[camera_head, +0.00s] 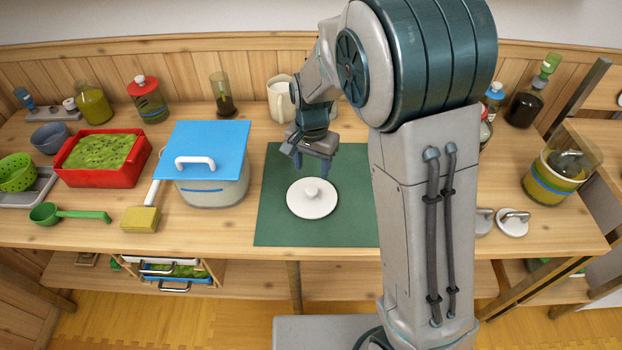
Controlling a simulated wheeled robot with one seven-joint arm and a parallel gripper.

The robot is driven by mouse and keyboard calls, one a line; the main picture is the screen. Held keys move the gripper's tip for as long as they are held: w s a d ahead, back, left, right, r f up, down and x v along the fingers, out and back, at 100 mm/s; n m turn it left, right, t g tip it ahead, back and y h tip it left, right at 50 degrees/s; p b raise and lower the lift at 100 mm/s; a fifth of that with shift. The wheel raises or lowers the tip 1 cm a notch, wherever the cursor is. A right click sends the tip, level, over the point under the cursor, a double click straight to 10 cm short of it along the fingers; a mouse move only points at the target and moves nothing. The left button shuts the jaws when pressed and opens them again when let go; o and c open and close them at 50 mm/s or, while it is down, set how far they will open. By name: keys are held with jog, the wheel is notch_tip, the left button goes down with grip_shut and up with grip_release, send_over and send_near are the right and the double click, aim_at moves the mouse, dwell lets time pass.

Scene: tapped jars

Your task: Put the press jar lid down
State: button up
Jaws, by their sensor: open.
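A round white lid with a small knob (313,199) lies flat on the green mat (277,230); I take it for the press jar lid. My gripper (312,168) is open, its fingers pointing down just behind and above the lid's knob as seen here. No gap between the fingers and the lid can be measured from this view. The fingers hold nothing that I can see. My arm hides the right part of the mat and the table behind it.
Left of the mat stands a container with a blue lid (205,145). A red tub (80,180) and yellow sponge (141,219) are further left. A cream jug (281,100) stands behind the mat. A glass jar (556,180) stands far right. The mat's front is clear.

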jog(key=s+d+r+n+t, duration=0.1)
jog(key=s+d+r+n, duration=0.1)
jog(key=s+d+r, duration=0.7)
jog(key=s+d+r+n+t, duration=0.2)
jog(key=s+d+r+n, duration=0.1)
jog(key=s, duration=0.7)
jog(key=shift+d, duration=0.85)
